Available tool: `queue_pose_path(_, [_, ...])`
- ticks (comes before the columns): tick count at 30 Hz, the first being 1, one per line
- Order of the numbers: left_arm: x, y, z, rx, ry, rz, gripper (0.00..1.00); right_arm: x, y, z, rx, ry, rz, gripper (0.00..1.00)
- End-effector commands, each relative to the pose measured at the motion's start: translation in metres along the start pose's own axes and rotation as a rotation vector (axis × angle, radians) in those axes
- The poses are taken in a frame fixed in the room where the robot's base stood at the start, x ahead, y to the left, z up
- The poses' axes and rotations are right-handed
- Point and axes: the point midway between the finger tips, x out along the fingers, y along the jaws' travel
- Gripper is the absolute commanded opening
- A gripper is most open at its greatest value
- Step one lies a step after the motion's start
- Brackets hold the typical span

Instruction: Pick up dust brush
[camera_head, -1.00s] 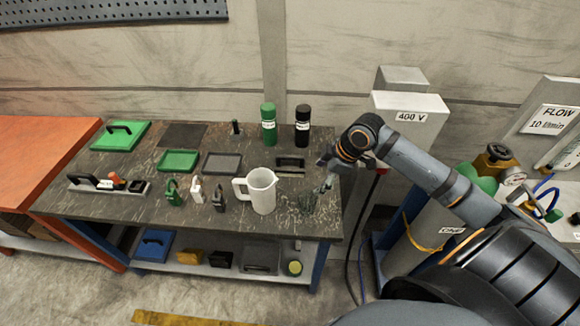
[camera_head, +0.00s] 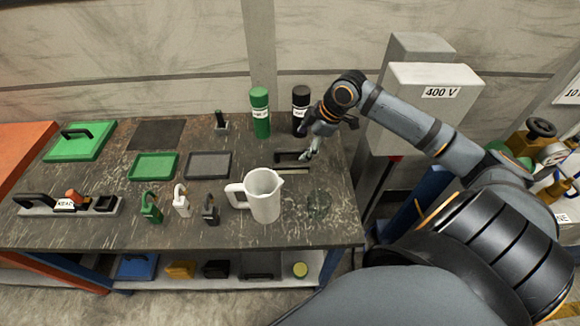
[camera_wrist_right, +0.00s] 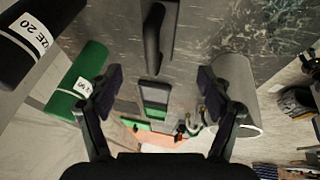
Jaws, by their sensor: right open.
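A black-handled tool with a pale strip along its near edge, which looks like the dust brush (camera_head: 290,156), lies on the dark bench right of centre, behind the white jug. In the right wrist view its long black handle (camera_wrist_right: 153,40) shows at the top centre, ahead of the fingers. My right gripper (camera_head: 308,153) is over the right end of this tool. In the wrist view the right gripper (camera_wrist_right: 160,80) has its fingers wide apart, with nothing held between them. My left gripper is not in view.
A white jug (camera_head: 264,196) stands in front of the tool. A green bottle (camera_head: 260,113) and a black bottle (camera_head: 300,108) stand behind it. Green and grey trays (camera_head: 209,165) lie to the left. A grey 400 V box (camera_head: 435,85) is at the right.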

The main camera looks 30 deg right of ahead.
Motion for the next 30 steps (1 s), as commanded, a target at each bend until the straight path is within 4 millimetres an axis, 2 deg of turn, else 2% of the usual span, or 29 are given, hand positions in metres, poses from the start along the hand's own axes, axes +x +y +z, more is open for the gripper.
queue_pose_path(1, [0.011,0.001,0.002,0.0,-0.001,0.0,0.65,0.01,-0.002,0.004,0.0,0.0,0.0,0.79])
queue_pose_path(4, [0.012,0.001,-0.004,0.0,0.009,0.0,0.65,0.011,-0.002,0.004,0.0,0.0,0.001,0.79])
queue_pose_path(8, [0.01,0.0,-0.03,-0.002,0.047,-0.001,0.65,0.012,-0.002,0.004,0.002,0.002,0.001,0.79])
queue_pose_path(11, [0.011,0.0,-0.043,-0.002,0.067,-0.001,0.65,0.023,-0.002,0.003,0.004,0.007,0.001,0.79])
queue_pose_path(18, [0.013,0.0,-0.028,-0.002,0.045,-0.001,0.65,0.054,-0.002,0.003,0.004,0.004,0.0,0.79])
queue_pose_path(26, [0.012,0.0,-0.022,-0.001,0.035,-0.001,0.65,0.063,-0.002,0.003,0.001,0.001,0.0,0.79])
queue_pose_path(30, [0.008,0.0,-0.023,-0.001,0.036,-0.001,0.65,0.079,-0.003,-0.001,0.005,0.006,-0.004,0.79])
